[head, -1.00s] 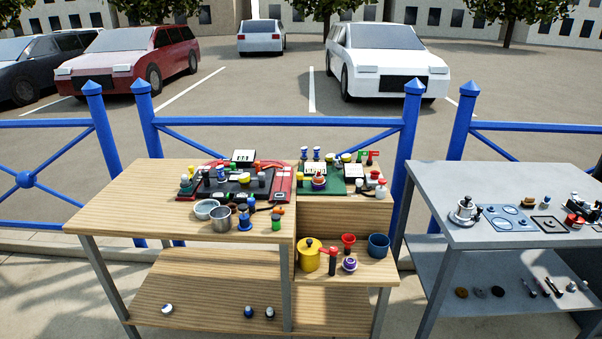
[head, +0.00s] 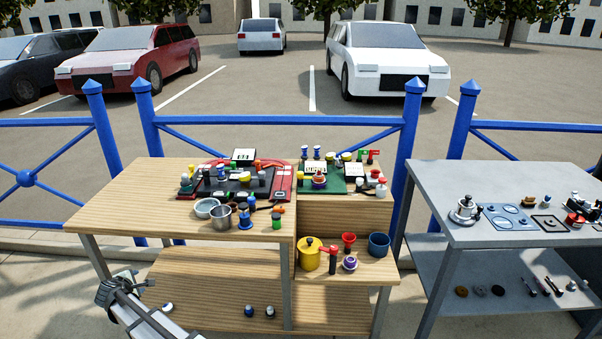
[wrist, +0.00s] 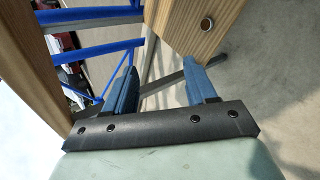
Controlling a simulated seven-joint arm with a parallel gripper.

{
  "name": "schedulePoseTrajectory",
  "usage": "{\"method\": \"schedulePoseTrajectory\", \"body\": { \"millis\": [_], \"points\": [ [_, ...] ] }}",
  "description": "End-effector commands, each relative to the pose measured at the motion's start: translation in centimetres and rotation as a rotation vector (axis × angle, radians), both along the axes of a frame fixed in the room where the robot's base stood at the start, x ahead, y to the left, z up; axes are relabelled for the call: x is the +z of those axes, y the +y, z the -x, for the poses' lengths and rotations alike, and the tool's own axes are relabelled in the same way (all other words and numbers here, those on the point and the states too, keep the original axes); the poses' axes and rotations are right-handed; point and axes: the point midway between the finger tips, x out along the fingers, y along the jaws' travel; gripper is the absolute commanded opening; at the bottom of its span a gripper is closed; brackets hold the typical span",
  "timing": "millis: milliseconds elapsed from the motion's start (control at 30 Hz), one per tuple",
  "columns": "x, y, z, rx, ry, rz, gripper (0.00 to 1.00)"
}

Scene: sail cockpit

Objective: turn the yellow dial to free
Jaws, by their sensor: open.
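Small yellow round pieces show among the parts on the table in the head view. One yellow round piece (head: 244,176) is on the dark panel with red edges, and another (head: 346,157) is at the back of the green panel. They are too small to tell which is the dial, or to read any mark or pointer. My gripper is low at the left, beside the wooden table and well below its top. In the wrist view my gripper (wrist: 160,68) has its two blue fingers apart with nothing between them. No yellow piece shows in the wrist view.
The wooden table (head: 150,195) has a lower shelf (head: 205,285) near my gripper. A metal pot (head: 221,217) and bowl stand at the table's front. A yellow lidded pot (head: 310,258) stands on the lower right step. A grey table (head: 480,235) is at the right.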

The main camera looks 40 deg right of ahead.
Motion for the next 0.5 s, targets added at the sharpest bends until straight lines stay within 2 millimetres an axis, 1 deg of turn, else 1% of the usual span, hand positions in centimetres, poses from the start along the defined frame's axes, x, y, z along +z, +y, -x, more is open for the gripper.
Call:
{"method": "schedulePoseTrajectory", "body": {
  "millis": [33,67,100,167,200,267,300,367,400,467,500],
  "points": [
    [2.5,0.9,-2.3,0.034,-0.032,0.03,0.56],
    [4.0,1.3,-3.3,0.054,-0.05,0.048,0.56],
    [5.9,1.7,-4.7,0.079,-0.073,0.075,0.56],
    [8.8,2.3,-6.5,0.111,-0.105,0.113,0.56],
    [10.8,2.6,-7.7,0.129,-0.126,0.136,0.56],
    [13.7,2.8,-9.2,0.15,-0.154,0.167,0.56],
    [15.5,2.7,-10.2,0.159,-0.169,0.187,0.56],
    [18.0,2.3,-11.4,0.165,-0.189,0.21,0.56],
    [19.7,1.8,-12.2,0.164,-0.201,0.222,0.56],
    [22.0,0.6,-13.3,0.153,-0.215,0.233,0.56],
    [23.5,-0.6,-14.0,0.139,-0.22,0.236,0.56]
  ]
}}
